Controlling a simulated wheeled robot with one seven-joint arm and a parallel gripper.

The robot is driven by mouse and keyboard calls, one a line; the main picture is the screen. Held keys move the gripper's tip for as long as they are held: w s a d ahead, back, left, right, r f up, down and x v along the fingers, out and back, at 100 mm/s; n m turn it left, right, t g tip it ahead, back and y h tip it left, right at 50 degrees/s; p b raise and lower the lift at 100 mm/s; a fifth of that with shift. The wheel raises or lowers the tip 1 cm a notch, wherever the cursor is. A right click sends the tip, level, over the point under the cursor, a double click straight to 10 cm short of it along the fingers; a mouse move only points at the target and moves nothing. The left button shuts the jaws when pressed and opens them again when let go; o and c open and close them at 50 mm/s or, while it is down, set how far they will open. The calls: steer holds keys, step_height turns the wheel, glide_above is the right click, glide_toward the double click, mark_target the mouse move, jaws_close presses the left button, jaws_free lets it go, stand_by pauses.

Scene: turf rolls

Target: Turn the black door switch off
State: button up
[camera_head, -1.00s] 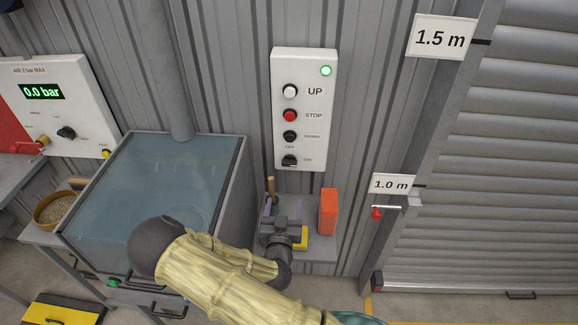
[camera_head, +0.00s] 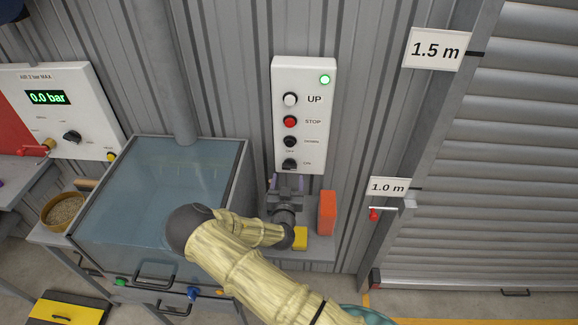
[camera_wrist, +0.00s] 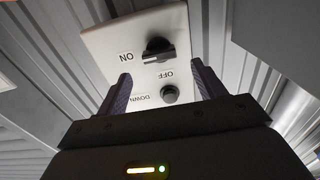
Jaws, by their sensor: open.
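The black door switch (camera_head: 289,163) is a rotary knob at the bottom of a white control box (camera_head: 318,150) on the wall. In the wrist view the box is upside down; the switch (camera_wrist: 157,50) has ON beside it and OFF near it. Its bar seems to lie toward ON. A green lamp (camera_head: 325,79) on the box is lit. My gripper (camera_head: 286,181) is just below the switch in the head view. In the wrist view my gripper (camera_wrist: 161,70) is open and empty, its fingers either side of the switch's lower area, with no contact visible.
The black DOWN button (camera_head: 289,141) is close to the switch, with the red STOP button (camera_head: 290,121) and white UP button (camera_head: 290,99) above. A glass-topped cabinet (camera_head: 155,190) stands left. An orange box (camera_head: 327,212) is on the low shelf below. A shutter (camera_head: 500,170) is at right.

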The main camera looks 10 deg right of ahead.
mark_target(289, 169)
steer(key=p+x, duration=0.1)
steer(key=x, duration=0.4)
steer(key=shift+w+d+p, duration=0.1)
steer(key=shift+w+p, duration=0.3)
steer(key=c, duration=1)
